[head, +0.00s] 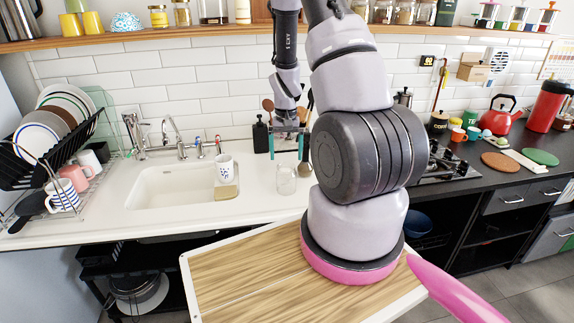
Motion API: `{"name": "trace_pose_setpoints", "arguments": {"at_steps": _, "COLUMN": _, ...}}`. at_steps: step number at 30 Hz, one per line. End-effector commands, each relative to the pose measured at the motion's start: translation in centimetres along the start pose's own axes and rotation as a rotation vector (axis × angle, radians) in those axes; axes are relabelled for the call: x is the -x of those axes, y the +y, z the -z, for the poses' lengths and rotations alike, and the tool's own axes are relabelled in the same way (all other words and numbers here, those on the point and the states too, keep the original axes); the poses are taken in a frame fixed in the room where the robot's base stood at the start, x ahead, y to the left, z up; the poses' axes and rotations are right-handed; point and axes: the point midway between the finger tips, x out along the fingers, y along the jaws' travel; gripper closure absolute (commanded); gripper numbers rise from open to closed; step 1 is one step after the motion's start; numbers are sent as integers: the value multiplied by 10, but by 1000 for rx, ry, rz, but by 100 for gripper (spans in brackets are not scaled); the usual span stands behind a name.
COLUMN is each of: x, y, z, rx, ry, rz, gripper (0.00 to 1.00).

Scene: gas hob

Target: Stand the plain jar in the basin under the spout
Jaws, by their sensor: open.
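The plain jar (287,180), clear glass, stands upright on the white counter to the right of the basin. My gripper (288,146) hangs just above and behind it in the picture, open, with teal fingers apart and nothing visible between them. The gap between fingers and jar cannot be judged exactly. The white basin (165,187) is at the left. The curved metal spout (172,128) rises at its back edge. The basin floor under the spout looks clear.
A white patterned cup (225,168) is at the basin's right end, with a tan sponge-like block (226,193) in front. A black bottle (261,135) and utensils stand near the wall. A dish rack (60,195) is left. My arm hides part of the hob (450,165).

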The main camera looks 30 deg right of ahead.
Motion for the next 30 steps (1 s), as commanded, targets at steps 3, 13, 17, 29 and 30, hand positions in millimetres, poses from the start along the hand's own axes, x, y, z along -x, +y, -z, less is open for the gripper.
{"name": "trace_pose_setpoints", "arguments": {"at_steps": 3, "x": 9, "y": 0, "z": 0, "rx": 0, "ry": 0, "rz": 1, "gripper": 0}}
{"name": "trace_pose_setpoints", "arguments": {"at_steps": 13, "x": 55, "y": -13, "z": -1, "rx": 2, "ry": 44, "rz": 38, "gripper": 0}}
{"name": "trace_pose_setpoints", "arguments": {"at_steps": 17, "x": 120, "y": -28, "z": -11, "rx": 8, "ry": 108, "rz": 96, "gripper": 0}}
{"name": "trace_pose_setpoints", "arguments": {"at_steps": 29, "x": 297, "y": -47, "z": -104, "rx": 55, "ry": 309, "rz": 277, "gripper": 0}}
{"name": "trace_pose_setpoints", "arguments": {"at_steps": 30, "x": 310, "y": -47, "z": -117, "rx": 61, "ry": 329, "rz": 293, "gripper": 0}}
